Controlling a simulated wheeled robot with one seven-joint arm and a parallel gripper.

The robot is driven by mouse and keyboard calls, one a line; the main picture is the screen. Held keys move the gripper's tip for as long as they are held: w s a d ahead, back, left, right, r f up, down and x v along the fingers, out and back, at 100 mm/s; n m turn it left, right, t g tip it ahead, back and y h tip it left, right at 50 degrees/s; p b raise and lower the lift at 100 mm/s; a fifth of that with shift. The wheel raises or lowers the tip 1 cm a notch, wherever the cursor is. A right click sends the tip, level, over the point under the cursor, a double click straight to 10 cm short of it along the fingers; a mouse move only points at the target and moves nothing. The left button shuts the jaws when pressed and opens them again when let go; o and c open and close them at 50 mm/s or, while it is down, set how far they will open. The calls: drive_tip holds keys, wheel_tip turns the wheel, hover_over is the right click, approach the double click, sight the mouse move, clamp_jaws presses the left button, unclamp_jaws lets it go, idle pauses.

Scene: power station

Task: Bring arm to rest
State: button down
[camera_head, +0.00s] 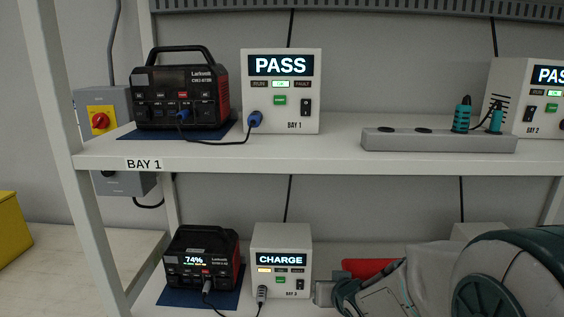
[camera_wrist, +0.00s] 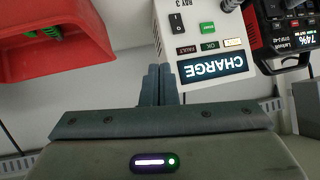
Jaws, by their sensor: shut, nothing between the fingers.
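My gripper (camera_wrist: 158,84) is shut and empty, with its two fingers together in the wrist view. I cannot tell whether the fingers touch the box. In the head view my arm fills the lower right, at the right of the CHARGE box (camera_head: 282,272), over the lower shelf. Its wrist end is partly cut off by the lower picture edge.
A red bin (camera_wrist: 60,62) with green items lies beside my gripper; it also shows behind my arm (camera_head: 368,266). A black power unit reading 74% (camera_head: 202,262) stands left of the CHARGE box. Above, the upper shelf (camera_head: 250,156) holds a PASS box (camera_head: 300,105) and grey power strip (camera_head: 400,142).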

drive_tip(key=s+d+r+g+h+p, duration=0.1)
drive_tip(key=s+r+g+p, duration=0.3)
drive_tip(key=s, duration=0.6)
drive_tip(key=s+d+r+g+h+p, duration=0.1)
drive_tip(key=s+d+r+g+p, duration=0.2)
drive_tip(key=s+r, duration=0.6)
drive_tip(key=shift+s+r+m+g+p, duration=0.25)
drive_tip(key=shift+s+g+p, duration=0.25)
drive_tip(key=shift+s+p, duration=0.4)
drive_tip(key=shift+s, duration=0.1)
